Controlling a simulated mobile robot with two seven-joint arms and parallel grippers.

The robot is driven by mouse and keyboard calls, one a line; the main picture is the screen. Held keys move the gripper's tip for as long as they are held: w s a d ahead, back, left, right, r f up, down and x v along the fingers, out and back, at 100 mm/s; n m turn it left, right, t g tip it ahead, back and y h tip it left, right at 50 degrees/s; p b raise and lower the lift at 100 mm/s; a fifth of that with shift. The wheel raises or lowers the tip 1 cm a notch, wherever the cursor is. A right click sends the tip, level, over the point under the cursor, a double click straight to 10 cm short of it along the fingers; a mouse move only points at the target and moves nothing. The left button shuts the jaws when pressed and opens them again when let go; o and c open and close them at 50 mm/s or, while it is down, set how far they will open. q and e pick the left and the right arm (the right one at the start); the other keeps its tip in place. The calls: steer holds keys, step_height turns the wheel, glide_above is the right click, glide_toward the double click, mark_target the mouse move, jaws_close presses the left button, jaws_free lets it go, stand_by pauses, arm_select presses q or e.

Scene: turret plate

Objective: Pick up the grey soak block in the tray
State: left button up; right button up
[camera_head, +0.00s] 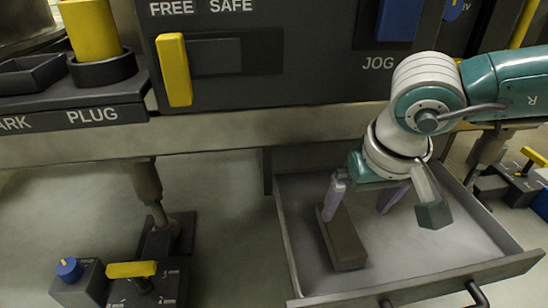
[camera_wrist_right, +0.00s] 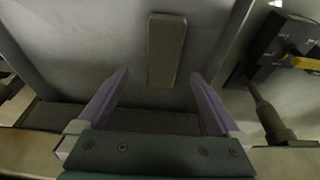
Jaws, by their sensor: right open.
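The grey soak block (camera_head: 344,240) lies in the left part of the open tray (camera_head: 292,245). It is a long, dark grey-brown bar. In the right wrist view the block (camera_wrist_right: 166,50) lies ahead of the fingers, roughly midway between their lines, with its near end close to the fingertips. My right gripper (camera_head: 364,194) is over the tray with its purple fingers apart and nothing between them. In the head view its left finger overlaps the far end of the block; I cannot tell whether they touch. My left gripper is not in view.
The tray's walls surround the block, with handles (camera_head: 476,294) at the front. The panel (camera_head: 220,60) with a yellow lever (camera_head: 174,70) stands behind. A pedestal with a blue knob (camera_head: 69,269) and yellow handle (camera_head: 131,269) stands left. The tray's right part is clear.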

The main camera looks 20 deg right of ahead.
mark_target(341, 227)
steer(key=b+x, duration=0.2)
steer(key=x, duration=0.1)
steer(key=shift+d+f, duration=0.15)
steer(key=shift+w+f+b, duration=0.1)
steer(key=shift+f+b, duration=0.3)
steer(key=b+x, duration=0.4)
steer(key=shift+w+a+f+b, duration=0.2)
steer(key=shift+a+f+b, duration=0.05)
steer(key=shift+a+b, duration=0.1)
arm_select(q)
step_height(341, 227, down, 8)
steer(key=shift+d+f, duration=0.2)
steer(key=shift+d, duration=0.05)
arm_select(e)
steer(key=shift+r, duration=0.1)
steer(key=shift+c, duration=0.6)
steer(key=c, duration=1.4)
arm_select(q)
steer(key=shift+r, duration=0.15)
arm_select(e)
steer(key=shift+r, duration=0.15)
